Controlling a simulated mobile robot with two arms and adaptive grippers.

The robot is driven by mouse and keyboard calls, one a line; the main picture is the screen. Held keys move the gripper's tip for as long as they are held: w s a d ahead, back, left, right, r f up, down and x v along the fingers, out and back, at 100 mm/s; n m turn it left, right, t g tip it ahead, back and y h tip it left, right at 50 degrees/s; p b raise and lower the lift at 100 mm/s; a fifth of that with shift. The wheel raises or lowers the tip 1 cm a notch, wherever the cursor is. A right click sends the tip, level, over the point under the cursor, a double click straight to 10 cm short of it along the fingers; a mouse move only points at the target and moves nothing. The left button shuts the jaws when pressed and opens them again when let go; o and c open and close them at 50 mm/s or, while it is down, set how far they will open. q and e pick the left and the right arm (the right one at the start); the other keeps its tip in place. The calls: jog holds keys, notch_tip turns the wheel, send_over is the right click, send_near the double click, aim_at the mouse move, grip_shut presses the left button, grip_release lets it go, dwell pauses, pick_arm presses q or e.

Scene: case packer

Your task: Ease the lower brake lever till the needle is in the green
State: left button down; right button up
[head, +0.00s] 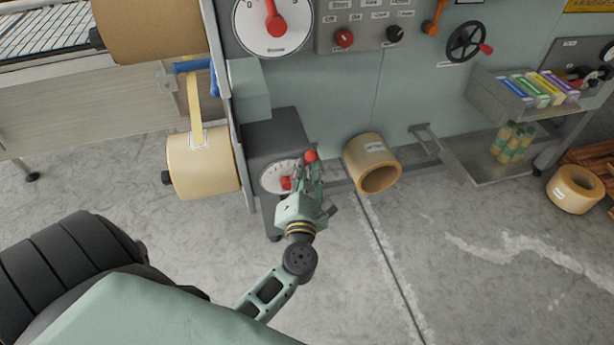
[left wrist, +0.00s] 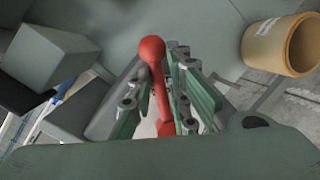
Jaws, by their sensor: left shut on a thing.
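The lower brake lever (head: 310,156) is red with a round knob. It stands at the dark lower box (head: 268,128), beside a white dial (head: 272,178). My left gripper (head: 312,178) is at the lever, shut on it below the knob. In the left wrist view the red lever (left wrist: 153,52) runs between the fingers of the left gripper (left wrist: 168,100), with its knob beyond the fingertips. The gripper covers part of the lower dial, so I cannot read its needle or see a green zone. My right gripper is not in view.
A tape roll (head: 200,166) hangs left of the box. An empty-cored roll (head: 372,162) is close to the right of my gripper. An upper dial (head: 272,22) with a red pointer is above. The floor (head: 350,270) in front is clear.

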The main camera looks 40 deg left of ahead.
pick_arm(q)
jog(key=shift+s+a+r+n+t+y+b, duration=0.15)
jog(key=shift+s+a+n+b, duration=0.1)
jog(key=shift+n+b, duration=0.4)
jog(key=shift+s+a+n+t+y+b, duration=0.15)
jog(key=shift+s+a+n+b, duration=0.1)
jog(key=shift+n+b, duration=0.35)
jog(key=shift+r, duration=0.2)
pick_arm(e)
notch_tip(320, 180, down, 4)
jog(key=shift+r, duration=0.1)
pick_arm(q)
jog(key=c, duration=1.6)
grip_release()
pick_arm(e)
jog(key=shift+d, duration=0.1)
